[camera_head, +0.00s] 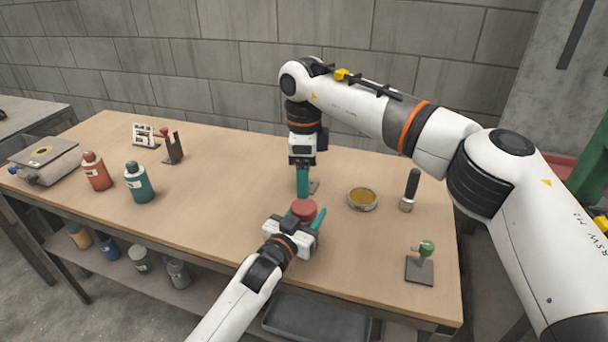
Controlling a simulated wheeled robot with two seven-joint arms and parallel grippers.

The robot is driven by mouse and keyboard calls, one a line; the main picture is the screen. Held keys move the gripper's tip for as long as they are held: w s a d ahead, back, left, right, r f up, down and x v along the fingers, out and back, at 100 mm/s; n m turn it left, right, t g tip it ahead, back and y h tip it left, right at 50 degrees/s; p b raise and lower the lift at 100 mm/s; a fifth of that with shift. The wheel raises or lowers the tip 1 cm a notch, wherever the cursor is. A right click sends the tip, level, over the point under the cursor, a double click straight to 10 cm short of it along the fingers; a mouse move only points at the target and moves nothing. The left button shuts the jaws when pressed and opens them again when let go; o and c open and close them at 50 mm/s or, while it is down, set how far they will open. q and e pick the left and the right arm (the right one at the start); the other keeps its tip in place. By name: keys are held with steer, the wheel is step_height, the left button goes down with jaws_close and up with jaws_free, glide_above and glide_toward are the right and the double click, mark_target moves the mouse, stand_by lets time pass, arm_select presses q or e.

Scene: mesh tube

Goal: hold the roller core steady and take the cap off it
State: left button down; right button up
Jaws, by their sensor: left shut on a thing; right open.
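A red round piece (305,208) stands on the table between the teal fingers of my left gripper (305,220). It looks like the roller core with its cap; where cap and core meet cannot be made out. My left gripper is shut on it from the front, low over the table. My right gripper (303,190) points down just behind the red piece in the picture. It is open and holds nothing that I can see; its fingers overlap in this view. The lower part of the red piece is hidden by my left gripper.
A dish with amber contents (362,196) and a black-handled tool (410,188) stand to the right. A green-knobbed piece on a dark plate (421,262) is nearer the front right. Red (97,173) and teal (139,183) bottles stand left. The table's middle left is clear.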

mark_target(304, 206)
steer(key=m, duration=0.7)
steer(key=shift+m, duration=0.3)
steer(key=m, duration=1.7)
steer(key=shift+f+m, duration=0.1)
steer(key=shift+m, duration=0.3)
steer(key=shift+f, duration=3.95)
steer(key=shift+c, duration=0.5)
